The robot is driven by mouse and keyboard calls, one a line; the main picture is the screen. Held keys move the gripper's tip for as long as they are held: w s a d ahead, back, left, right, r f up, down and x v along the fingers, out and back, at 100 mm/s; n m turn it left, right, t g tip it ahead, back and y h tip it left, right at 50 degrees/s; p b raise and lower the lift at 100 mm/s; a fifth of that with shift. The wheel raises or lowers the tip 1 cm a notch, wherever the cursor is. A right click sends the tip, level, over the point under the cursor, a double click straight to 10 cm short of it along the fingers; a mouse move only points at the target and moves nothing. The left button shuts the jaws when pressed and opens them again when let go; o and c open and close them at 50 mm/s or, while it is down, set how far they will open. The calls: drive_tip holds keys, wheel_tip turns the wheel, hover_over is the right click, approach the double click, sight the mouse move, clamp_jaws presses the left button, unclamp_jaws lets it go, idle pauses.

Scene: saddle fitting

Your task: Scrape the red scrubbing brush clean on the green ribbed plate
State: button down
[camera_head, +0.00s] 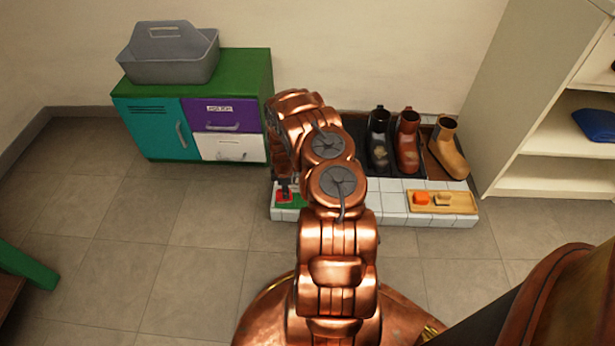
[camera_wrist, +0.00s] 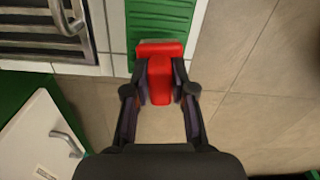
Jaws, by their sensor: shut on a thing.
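The red scrubbing brush (camera_wrist: 160,80) is held in my gripper (camera_wrist: 160,90), with the dark fingers shut on either side of its handle. Its wider head (camera_wrist: 160,48) is at the near end of the green ribbed plate (camera_wrist: 158,18) in the wrist view; I cannot tell whether it touches the plate. In the head view the brush (camera_head: 284,196) shows small and red over the green plate (camera_head: 298,202), at the left end of the white tiled platform (camera_head: 400,216). My arm hides part of the plate there.
Several boots (camera_head: 408,140) stand in dark trays on the platform's back. A metal grate (camera_wrist: 40,38) lies left of the plate. A cabinet (camera_head: 195,120) with a grey caddy (camera_head: 170,58) stands left.

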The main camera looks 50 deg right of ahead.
drive_tip(key=shift+r+p, duration=2.8)
drive_tip(key=shift+r, duration=0.6)
